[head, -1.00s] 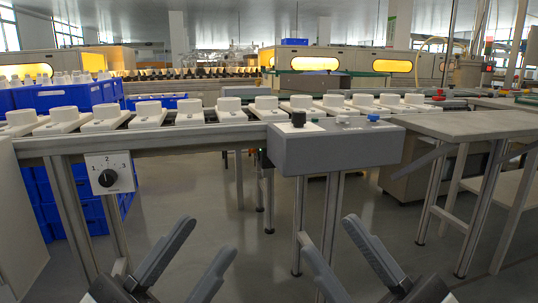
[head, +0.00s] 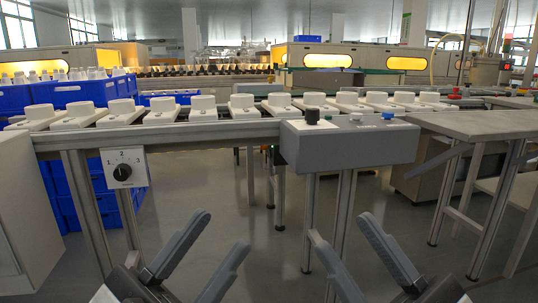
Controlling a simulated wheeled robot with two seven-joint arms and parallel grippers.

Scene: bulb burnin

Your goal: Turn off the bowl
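No bowl can be made out for sure. A white plate with a black rotary dial (head: 123,172), marked 1, 2 and 3, hangs on the front of the conveyor rail at left; its pointer is too small to read. A grey control box (head: 345,150) at centre right carries a black knob (head: 312,116), a white button (head: 355,117) and a blue button (head: 388,116). My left gripper (head: 222,232) is open and empty, low in front and right of the dial. My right gripper (head: 341,229) is open and empty, below the grey box. Neither touches anything.
White blocks with round tops (head: 243,104) line the conveyor (head: 215,131). Blue crates (head: 78,94) stand at left, beside a pale cabinet (head: 30,215). A grey table (head: 480,124) stands at right. The floor (head: 225,190) under the conveyor is open between metal legs.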

